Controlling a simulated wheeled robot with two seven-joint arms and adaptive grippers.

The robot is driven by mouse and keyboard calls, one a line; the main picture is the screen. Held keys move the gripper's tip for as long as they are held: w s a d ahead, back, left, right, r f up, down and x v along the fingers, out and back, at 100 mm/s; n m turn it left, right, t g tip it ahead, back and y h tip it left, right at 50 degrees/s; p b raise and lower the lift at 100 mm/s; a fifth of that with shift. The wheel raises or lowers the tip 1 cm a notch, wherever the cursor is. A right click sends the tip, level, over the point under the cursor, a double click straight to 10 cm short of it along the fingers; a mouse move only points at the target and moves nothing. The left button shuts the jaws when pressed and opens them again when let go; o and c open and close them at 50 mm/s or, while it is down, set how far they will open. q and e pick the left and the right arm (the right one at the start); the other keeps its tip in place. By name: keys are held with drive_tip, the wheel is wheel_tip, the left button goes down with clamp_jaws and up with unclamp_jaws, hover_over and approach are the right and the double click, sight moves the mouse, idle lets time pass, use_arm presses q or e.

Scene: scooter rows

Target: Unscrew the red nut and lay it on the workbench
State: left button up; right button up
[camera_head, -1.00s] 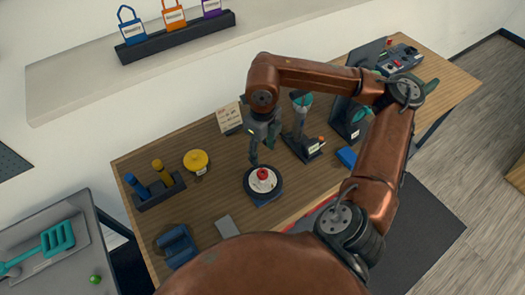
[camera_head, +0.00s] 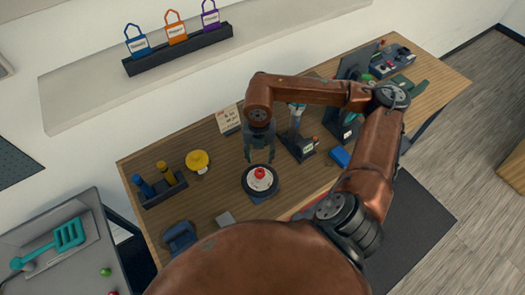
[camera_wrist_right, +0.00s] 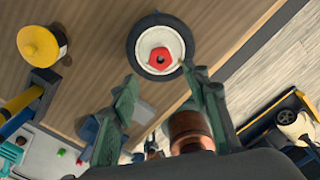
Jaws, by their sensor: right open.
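The red nut (camera_head: 260,174) sits at the centre of a small wheel (camera_head: 261,183) with a white hub and dark tyre on the workbench (camera_head: 215,205). In the right wrist view the nut (camera_wrist_right: 160,58) looks six-sided, with the wheel (camera_wrist_right: 138,30) around it. My right gripper (camera_head: 260,158) is open and empty, just above and behind the wheel in the head view. In the right wrist view its fingers (camera_wrist_right: 160,75) are spread, with the nut beyond their tips and apart from them. My left gripper is not in view.
A yellow round-topped thing (camera_head: 197,161) and a dark holder with blue and yellow tools (camera_head: 165,190) stand left of the wheel. Dark stands (camera_head: 299,148) and a blue block (camera_head: 340,157) lie to its right.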

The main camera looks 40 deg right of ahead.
sight(261, 171)
drive_tip(key=shift+s+f+m+p, duration=0.1)
drive_tip(key=shift+f+m+p, duration=0.55)
drive_tip(key=shift+f, duration=0.9)
drive_tip(key=shift+s+f+m+p, duration=0.15)
drive_tip(key=shift+f+m+p, duration=0.45)
drive_tip(key=shift+f, duration=0.95)
drive_tip(key=shift+s+f+m+p, duration=0.1)
drive_tip(key=shift+f+m+p, duration=0.5)
drive_tip(key=shift+f, duration=0.95)
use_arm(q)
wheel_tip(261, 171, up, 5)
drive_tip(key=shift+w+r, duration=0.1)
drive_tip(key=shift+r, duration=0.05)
